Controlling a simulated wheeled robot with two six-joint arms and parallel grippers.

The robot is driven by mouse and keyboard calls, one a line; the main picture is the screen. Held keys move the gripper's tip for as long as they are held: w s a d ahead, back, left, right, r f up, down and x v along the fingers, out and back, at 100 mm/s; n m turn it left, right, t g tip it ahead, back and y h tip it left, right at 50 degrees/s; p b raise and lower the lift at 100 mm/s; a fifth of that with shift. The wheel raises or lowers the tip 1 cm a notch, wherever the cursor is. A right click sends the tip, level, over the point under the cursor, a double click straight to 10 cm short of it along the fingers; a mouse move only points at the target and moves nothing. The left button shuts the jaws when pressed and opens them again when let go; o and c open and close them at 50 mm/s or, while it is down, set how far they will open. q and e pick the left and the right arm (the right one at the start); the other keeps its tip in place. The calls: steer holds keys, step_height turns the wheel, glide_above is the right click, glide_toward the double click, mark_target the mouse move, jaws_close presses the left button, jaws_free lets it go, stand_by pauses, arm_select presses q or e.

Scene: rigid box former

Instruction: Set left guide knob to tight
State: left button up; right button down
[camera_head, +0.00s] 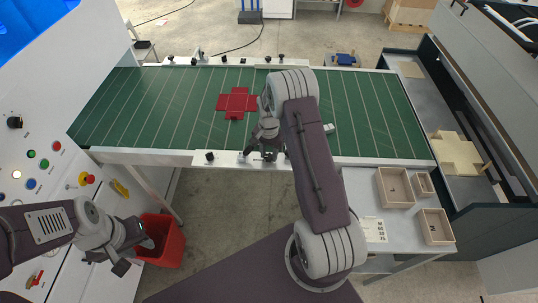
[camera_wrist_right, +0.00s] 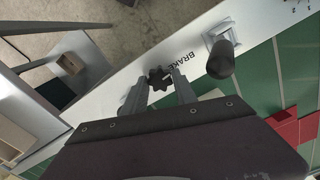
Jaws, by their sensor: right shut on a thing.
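My right gripper (camera_head: 264,152) is at the near rail (camera_head: 180,157) of the green conveyor. In the right wrist view its two fingers (camera_wrist_right: 160,88) are closed around a black star-shaped knob (camera_wrist_right: 158,76) on the white rail. The printed word BRAKE is beside this knob, and a black-handled lever (camera_wrist_right: 220,60) stands past the word. No tight or loose marking is readable. My left gripper (camera_head: 136,252) hangs beside the red bin, away from the rail; its jaw opening is unclear.
A red cross-shaped blank (camera_head: 237,103) lies on the green belt (camera_head: 150,110). Several black knobs line the far rail (camera_head: 222,61). Wooden trays (camera_head: 395,187) stand on the side table at right. A red bin (camera_head: 163,240) and control panel with buttons (camera_head: 40,165) are at left.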

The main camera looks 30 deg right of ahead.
mark_target(269, 156)
steer(key=shift+r+m, duration=0.1)
steer(key=shift+m, duration=0.6)
steer(key=c, duration=1)
jaws_free()
steer(key=shift+r, duration=0.1)
step_height(269, 156, up, 9)
steer(key=b, duration=0.2)
